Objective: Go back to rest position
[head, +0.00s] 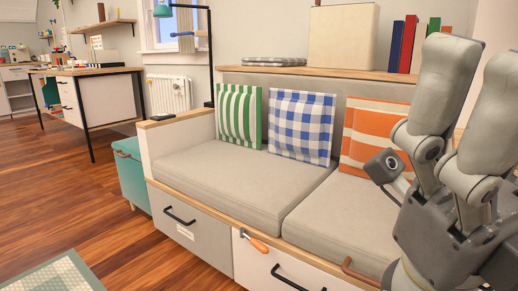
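My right gripper (482,75) is large and close at the right edge of the head view, with its fingers pointing up. The two fingers stand apart with a gap between them, and I see nothing held there. One finger is partly cut off by the picture edge. The gripper hides the right end of the bench sofa and part of the orange striped cushion (362,135). My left gripper is not in view.
A grey bench sofa (225,185) with drawers fills the middle. An orange-handled tool (254,243) shows at a drawer front. A teal box (130,172) stands at its left end. A desk (107,98) is at back left.

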